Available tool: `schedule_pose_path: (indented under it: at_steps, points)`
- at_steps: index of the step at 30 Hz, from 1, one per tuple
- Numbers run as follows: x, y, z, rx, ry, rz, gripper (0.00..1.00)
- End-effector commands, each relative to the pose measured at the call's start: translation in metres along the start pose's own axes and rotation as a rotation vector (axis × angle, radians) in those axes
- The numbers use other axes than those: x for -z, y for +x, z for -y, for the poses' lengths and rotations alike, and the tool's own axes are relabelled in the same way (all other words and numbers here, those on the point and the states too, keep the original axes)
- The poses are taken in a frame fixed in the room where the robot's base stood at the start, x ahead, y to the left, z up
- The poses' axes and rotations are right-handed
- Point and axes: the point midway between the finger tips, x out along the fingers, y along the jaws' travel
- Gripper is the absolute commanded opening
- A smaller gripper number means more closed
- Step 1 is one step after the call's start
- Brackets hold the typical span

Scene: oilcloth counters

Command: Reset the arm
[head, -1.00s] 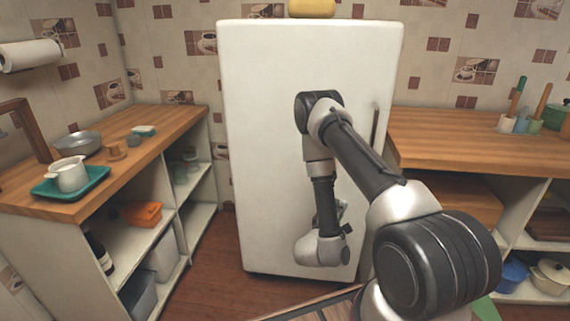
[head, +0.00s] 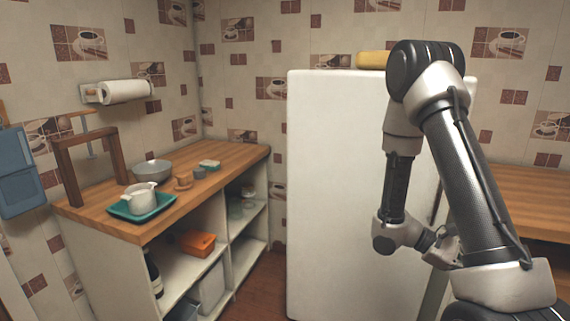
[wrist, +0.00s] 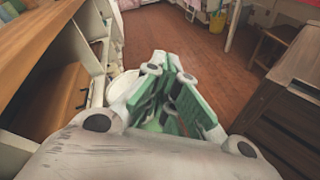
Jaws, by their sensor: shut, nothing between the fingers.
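My arm stands folded on the right of the head view, with its elbow raised in front of the white fridge (head: 335,180) and the forearm hanging down. In the head view the wrist end shows low beside the upper arm, and the fingers are mostly hidden. In the wrist view my gripper (wrist: 165,85) shows its green and grey fingers drawn together, shut and empty. It hangs over open space with the wooden floor (wrist: 185,45) below.
On the left counter (head: 225,160) are a teal tray (head: 120,211) with a white pot (head: 145,197), and a grey bowl (head: 152,172). Another wooden counter (head: 520,195) is right of the fridge. The wrist view shows a dark cabinet (wrist: 285,120) at right and shelves at left.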

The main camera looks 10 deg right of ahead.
Motion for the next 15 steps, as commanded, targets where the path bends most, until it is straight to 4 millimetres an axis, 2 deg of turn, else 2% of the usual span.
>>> schedule_pose_path:
  at_steps: [1, 3, 9, 15]
  points:
    - [-0.017, -0.007, 0.005, 0.088, 0.026, -0.051, 0.00]
    - [-0.036, -0.017, 0.018, 0.212, 0.049, -0.132, 0.00]
    - [-0.077, -0.057, 0.047, 0.489, 0.145, -0.438, 0.00]
    - [-0.114, -0.105, 0.061, 0.674, 0.285, -0.779, 0.00]
